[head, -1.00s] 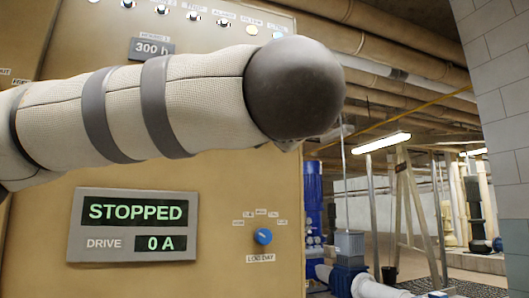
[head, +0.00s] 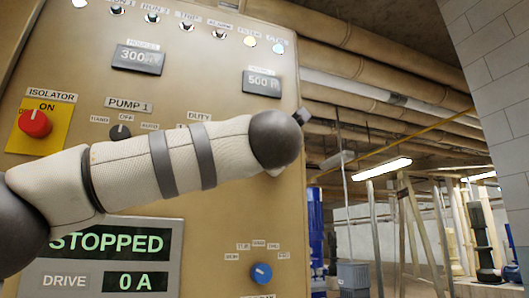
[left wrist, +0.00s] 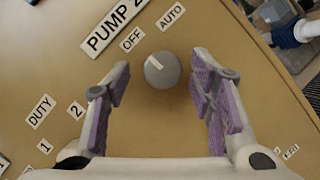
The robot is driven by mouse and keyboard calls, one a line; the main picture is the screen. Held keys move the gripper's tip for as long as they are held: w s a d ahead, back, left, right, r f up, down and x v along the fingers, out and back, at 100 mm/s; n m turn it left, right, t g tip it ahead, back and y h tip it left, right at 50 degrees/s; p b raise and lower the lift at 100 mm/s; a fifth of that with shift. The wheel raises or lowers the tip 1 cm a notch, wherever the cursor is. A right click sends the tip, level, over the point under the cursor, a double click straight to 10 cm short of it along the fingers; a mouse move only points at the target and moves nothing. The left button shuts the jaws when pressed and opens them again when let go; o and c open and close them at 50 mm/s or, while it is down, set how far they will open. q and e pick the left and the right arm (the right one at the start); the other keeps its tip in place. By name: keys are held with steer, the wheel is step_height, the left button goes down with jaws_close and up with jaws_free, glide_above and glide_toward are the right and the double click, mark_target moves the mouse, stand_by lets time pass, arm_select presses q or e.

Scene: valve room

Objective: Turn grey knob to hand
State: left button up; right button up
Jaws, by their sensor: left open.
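A round grey knob (left wrist: 162,70) with a white pointer line sits on the tan panel under the PUMP 2 label (left wrist: 113,26) in the left wrist view. Its pointer is turned toward the OFF label (left wrist: 132,40); the AUTO label (left wrist: 172,15) is on its other side. No readable HAND label shows. My left gripper (left wrist: 163,97) is open, its purple-padded fingers on either side of the knob with gaps on both sides. In the head view my left arm covers this knob and most of the gripper. My right gripper is not in view.
In the head view the panel carries a red isolator knob (head: 35,123), a dark PUMP 1 knob (head: 120,132), a blue selector (head: 261,273) and a STOPPED display (head: 105,243). Indicator lamps and switches line the top. Pipes and a lit room lie to the right.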

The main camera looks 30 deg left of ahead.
arm_select(q)
steer(key=shift+w, duration=0.2)
steer(key=shift+c, duration=0.5)
steer(key=c, duration=1.1)
steer(key=shift+o, duration=0.2)
steer(key=shift+f+n, duration=0.15)
steer(key=shift+n, duration=0.25)
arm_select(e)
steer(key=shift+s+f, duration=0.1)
arm_select(q)
steer(key=shift+w+d+f+n+g+y+b, duration=0.1)
steer(key=shift+n+g+y+b, duration=0.35)
steer(key=shift+n+y, duration=1.05)
steer(key=shift+w+d+n+g+y+b, duration=0.1)
steer(key=shift+n+g+y+b, duration=0.4)
steer(key=shift+n, duration=1.85)
steer(key=shift+w+f+n+g+y+b, duration=0.1)
steer(key=shift+n+g+y+b, duration=0.35)
steer(key=shift+n+y, duration=1.05)
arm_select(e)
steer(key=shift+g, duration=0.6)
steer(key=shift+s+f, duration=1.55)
arm_select(q)
steer(key=shift+s+r+n+h, duration=0.15)
steer(key=shift+n+h, duration=0.35)
steer(key=shift+n, duration=0.35)
